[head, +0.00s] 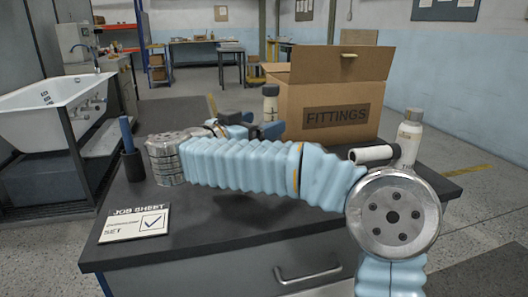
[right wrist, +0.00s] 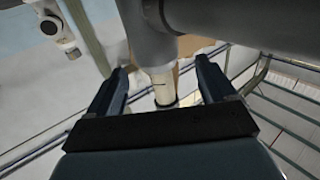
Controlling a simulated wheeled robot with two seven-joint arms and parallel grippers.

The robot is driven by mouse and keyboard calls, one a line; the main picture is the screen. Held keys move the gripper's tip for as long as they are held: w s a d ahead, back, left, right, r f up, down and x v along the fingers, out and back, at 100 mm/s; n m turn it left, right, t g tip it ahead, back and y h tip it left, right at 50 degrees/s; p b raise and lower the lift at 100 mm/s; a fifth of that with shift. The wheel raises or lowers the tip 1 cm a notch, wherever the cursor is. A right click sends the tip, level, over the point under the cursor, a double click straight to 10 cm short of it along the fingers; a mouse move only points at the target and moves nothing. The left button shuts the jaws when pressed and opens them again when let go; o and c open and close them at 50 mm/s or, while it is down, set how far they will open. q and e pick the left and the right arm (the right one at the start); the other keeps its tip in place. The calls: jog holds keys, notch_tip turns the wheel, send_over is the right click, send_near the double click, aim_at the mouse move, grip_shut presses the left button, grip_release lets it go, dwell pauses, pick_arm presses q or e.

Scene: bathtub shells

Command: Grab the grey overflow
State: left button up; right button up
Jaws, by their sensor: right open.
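My right gripper (head: 262,124) reaches across the workbench, its blue fingers pointing towards the cardboard box and partly hidden by my arm. A small cream cylinder with a dark top (head: 270,103) stands up at the fingers. In the right wrist view my right gripper (right wrist: 164,68) is open. A cream cylinder with a dark end (right wrist: 161,88) shows between its fingers, not clamped. A large grey pipe-like shape (right wrist: 148,35) fills the top of that view; I cannot tell whether it is the overflow. No grey overflow is clear in the head view. My left gripper is not in view.
The workbench (head: 220,225) holds the open FITTINGS box (head: 335,95) at the back, a dark holder with a blue item (head: 128,145) and a job sheet (head: 135,222). A white bottle (head: 408,142) shows behind my elbow. A bathtub (head: 50,112) stands at the left.

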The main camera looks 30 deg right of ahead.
aim_at(275, 119)
jog(key=x, duration=0.5)
jog(key=shift+d+f, duration=0.25)
jog(key=shift+d, duration=0.05)
jog(key=c, duration=1.4)
jog(key=shift+c, duration=0.4)
jog(key=shift+r, duration=0.15)
